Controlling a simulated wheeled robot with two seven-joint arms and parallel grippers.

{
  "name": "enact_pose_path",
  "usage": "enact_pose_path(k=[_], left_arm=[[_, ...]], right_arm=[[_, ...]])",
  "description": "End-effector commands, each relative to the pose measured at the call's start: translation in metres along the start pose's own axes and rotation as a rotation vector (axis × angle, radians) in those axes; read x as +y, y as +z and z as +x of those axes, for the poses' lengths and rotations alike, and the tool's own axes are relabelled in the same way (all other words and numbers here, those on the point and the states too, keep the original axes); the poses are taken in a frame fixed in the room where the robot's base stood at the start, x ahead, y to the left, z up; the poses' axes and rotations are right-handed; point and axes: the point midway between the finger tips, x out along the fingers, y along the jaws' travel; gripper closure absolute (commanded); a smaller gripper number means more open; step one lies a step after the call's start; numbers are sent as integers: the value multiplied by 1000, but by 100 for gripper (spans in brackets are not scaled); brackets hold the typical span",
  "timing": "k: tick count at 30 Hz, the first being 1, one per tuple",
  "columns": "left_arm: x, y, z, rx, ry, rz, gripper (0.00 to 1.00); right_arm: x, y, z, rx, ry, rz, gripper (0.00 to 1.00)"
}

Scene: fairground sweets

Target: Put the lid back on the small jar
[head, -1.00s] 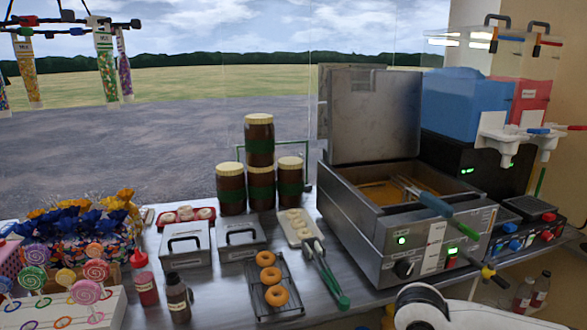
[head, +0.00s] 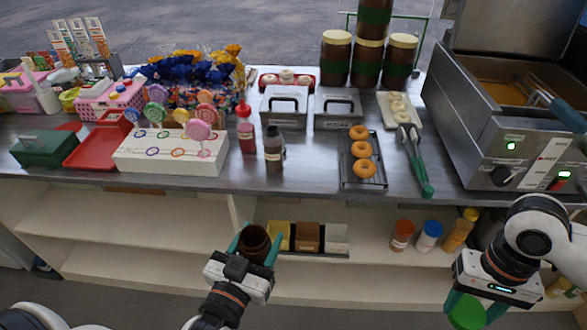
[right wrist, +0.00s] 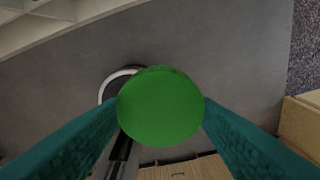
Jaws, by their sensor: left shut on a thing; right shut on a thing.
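The small jar (head: 255,242) is dark brown and open at the top, with no lid on it. My left gripper (head: 253,250) is shut on it and holds it in front of the counter, its mouth facing up. The lid is a round green disc (head: 467,313) at the lower right of the head view. My right gripper (head: 473,306) is shut on it, well to the right of the jar. In the right wrist view the lid (right wrist: 160,106) sits between the two teal fingers, its flat face towards the camera.
The counter edge and shelves lie behind both grippers. A rack of doughnuts (head: 345,168), green-handled tongs (head: 425,186), a dark bottle (head: 274,150) and a lollipop stand (head: 172,160) are near the edge. The space between my grippers is clear.

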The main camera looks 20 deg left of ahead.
Motion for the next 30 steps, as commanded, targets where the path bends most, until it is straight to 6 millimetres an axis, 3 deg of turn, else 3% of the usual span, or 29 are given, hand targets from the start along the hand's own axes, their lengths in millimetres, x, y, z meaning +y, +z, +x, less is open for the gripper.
enact_pose_path(k=[8,21,30], left_arm=[[-26,4,12,-7,-131,5,93],[-106,10,47,-10,-532,6,93],[-135,12,59,-6,-676,1,93]], right_arm=[[0,0,0,0,0,-1,67],[0,0,0,0,0,-1,67],[0,0,0,0,0,-1,67]])
